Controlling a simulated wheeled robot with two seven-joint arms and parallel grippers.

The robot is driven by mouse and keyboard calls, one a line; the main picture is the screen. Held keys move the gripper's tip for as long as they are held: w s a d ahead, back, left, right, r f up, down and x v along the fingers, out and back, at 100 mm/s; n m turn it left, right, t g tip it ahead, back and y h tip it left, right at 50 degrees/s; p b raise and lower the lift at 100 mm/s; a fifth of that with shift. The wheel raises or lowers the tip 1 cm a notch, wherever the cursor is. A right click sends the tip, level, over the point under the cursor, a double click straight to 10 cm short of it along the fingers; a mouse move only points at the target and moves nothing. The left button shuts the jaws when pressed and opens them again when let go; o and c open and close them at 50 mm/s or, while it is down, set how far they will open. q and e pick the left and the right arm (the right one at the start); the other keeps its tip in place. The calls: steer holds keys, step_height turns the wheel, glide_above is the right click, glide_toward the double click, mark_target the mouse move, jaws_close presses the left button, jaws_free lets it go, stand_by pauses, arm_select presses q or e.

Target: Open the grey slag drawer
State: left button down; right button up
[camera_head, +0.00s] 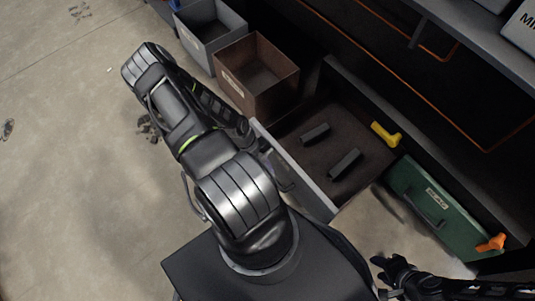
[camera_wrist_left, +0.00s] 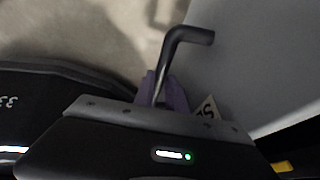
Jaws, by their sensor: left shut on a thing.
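The grey slag drawer (camera_head: 308,181) stands pulled out in the head view, its grey front facing the floor side. Its brown inside shows two dark bar-shaped pieces (camera_head: 345,164). My left arm reaches over to the drawer front; its fingertips are largely hidden there by the arm.
A rusty brown bin (camera_head: 257,78) and a grey bin (camera_head: 210,38) stand beyond the drawer.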

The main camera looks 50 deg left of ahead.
arm_select(q)
steer(key=c, duration=1.4)
jaws_free()
steer(key=shift+o, duration=0.2)
steer(key=shift+r, duration=0.1)
steer(key=p+v, duration=0.3)
steer(key=v, duration=0.4)
steer(key=shift+a+r, duration=0.2)
steer(key=shift+r, duration=0.05)
steer(key=shift+s, duration=0.1)
